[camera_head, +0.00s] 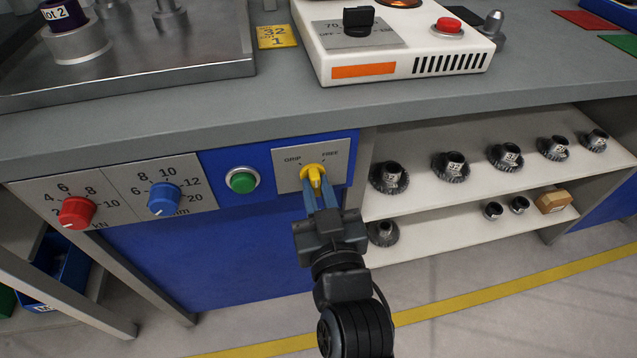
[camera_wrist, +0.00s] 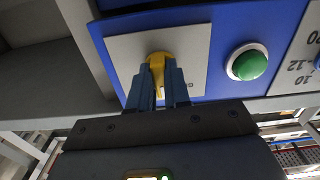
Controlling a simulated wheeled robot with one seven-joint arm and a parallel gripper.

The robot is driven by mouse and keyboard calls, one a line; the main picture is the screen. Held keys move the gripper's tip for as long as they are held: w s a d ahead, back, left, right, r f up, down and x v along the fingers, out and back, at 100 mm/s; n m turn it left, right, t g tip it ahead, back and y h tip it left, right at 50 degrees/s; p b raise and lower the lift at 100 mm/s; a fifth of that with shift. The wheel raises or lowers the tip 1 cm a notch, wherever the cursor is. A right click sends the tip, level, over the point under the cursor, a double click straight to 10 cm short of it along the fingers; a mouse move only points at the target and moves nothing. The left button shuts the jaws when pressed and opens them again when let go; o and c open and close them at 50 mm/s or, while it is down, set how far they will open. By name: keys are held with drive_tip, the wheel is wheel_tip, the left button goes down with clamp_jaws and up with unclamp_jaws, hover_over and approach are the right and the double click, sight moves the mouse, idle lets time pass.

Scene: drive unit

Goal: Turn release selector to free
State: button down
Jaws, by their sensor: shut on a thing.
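The yellow release selector (camera_head: 313,172) sits on a light grey plate (camera_head: 340,172) on the blue front panel under the bench top. The plate reads GRIP at upper left and FREE at upper right. My gripper (camera_head: 315,187) reaches up from below, its blue fingers shut on the selector's grip. In the wrist view the selector (camera_wrist: 158,57) shows between the two fingertips (camera_wrist: 158,80), and the fingers hide most of the lettering. The selector's handle looks roughly upright in the head view, between the two marks; its exact angle is hard to tell.
Left of the plate are a green button (camera_head: 242,181), a blue dial (camera_head: 163,199) and a red dial (camera_head: 76,213). Shelves with gears (camera_head: 453,166) stand at right. A white control box (camera_head: 400,45) rests on the bench above. The floor in front looks clear.

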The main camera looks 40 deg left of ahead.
drive_tip(key=m+p, duration=0.2)
drive_tip(key=m, duration=0.2)
drive_tip(key=shift+r+m, duration=0.1)
drive_tip(key=shift+m, duration=0.2)
drive_tip(key=shift+s+a+m+p, duration=0.1)
drive_tip(key=shift+m+p, duration=0.75)
drive_tip(key=shift+m, duration=1.15)
drive_tip(key=c, duration=1.1)
unclamp_jaws()
drive_tip(key=b+v, duration=0.2)
drive_tip(key=v, duration=0.5)
drive_tip(key=shift+s+d, duration=0.25)
drive_tip(key=shift+s, duration=0.05)
